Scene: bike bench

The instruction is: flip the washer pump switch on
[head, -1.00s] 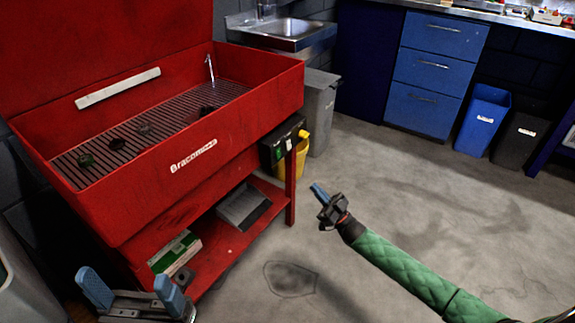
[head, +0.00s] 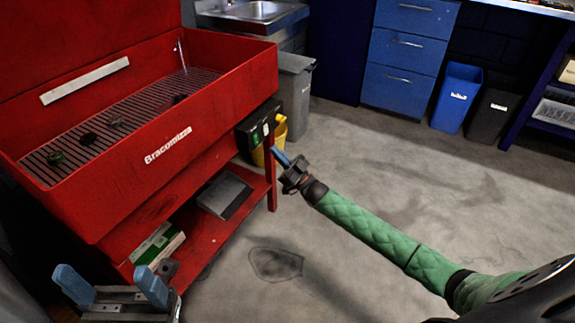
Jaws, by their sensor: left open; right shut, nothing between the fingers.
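The red parts washer (head: 200,120) stands at the left with its lid raised. A black control box (head: 247,138) is on its right end, with small green and white marks on its face. The pump switch itself is too small to make out. My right gripper (head: 281,157) is shut and empty, its blue fingertips just below and right of the box, near the washer's red front leg. I cannot tell whether it touches anything. My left gripper (head: 112,285) is open and empty at the lower left, in front of the washer's lower shelf.
A yellow bucket (head: 259,157) sits behind the box, partly hidden, with a grey bin (head: 296,88) beyond it. The lower shelf holds a green and white box (head: 158,245) and a grey tray (head: 224,193). The floor right of the washer is open.

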